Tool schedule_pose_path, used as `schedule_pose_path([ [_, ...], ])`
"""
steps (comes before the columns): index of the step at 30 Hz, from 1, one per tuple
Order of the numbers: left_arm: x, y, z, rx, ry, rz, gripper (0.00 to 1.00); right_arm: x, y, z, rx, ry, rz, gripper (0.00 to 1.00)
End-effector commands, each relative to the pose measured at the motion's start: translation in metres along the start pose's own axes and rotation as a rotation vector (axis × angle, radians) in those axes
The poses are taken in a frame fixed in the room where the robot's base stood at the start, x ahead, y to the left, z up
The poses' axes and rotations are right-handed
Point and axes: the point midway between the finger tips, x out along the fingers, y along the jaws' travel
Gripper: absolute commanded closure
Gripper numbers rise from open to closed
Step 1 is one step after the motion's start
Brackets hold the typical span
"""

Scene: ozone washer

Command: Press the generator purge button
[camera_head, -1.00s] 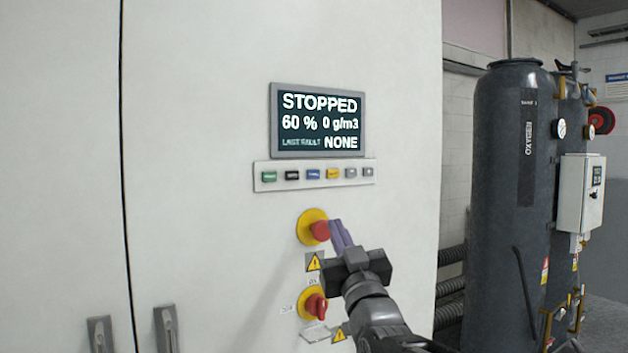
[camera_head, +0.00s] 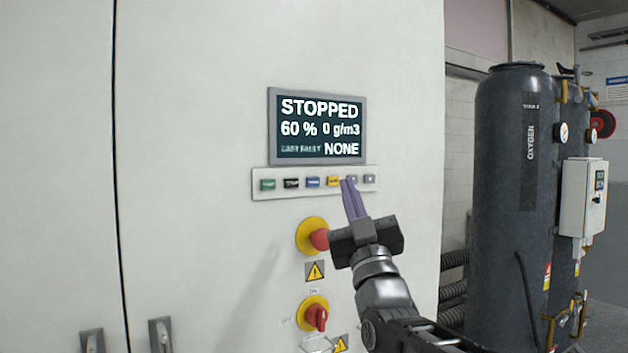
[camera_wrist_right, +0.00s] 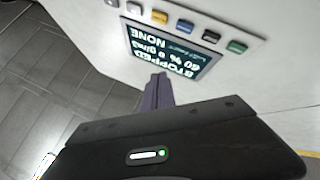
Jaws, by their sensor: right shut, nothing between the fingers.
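A button strip (camera_head: 315,183) on the pale cabinet front carries a row of small buttons: green (camera_head: 268,185), black (camera_head: 291,183), blue (camera_head: 313,182), yellow (camera_head: 333,181) and two grey. Their labels are too small to read surely, so I cannot tell which one is purge. The strip also shows upside down in the right wrist view (camera_wrist_right: 197,31). My right gripper (camera_head: 348,183) is shut and empty. In the head view its fingertips overlap the strip between the yellow and first grey button; contact cannot be told. My left gripper is out of view.
The display (camera_head: 317,126) above the strip reads STOPPED, 60 %, 0 g/m3, NONE. A red knob on a yellow plate (camera_head: 311,237) and a red rotary switch (camera_head: 315,316) sit below. Cabinet handles (camera_head: 161,336) are lower left. A dark oxygen tank (camera_head: 505,190) stands right.

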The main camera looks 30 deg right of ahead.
Motion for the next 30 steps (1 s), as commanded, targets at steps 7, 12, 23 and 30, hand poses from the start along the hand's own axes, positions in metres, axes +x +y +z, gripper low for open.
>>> schedule_pose_path([
  [7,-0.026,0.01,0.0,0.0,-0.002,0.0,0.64,0.024,-0.014,0.012,0.002,-0.004,-0.002,1.0],
  [12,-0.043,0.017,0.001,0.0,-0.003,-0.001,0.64,0.039,-0.026,0.024,0.003,-0.004,-0.001,1.0],
  [23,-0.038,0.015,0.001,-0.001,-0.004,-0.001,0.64,0.054,-0.04,0.04,0.002,-0.001,0.0,1.0],
  [30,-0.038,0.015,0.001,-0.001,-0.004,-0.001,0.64,0.055,-0.04,0.04,0.001,0.0,0.0,1.0],
])
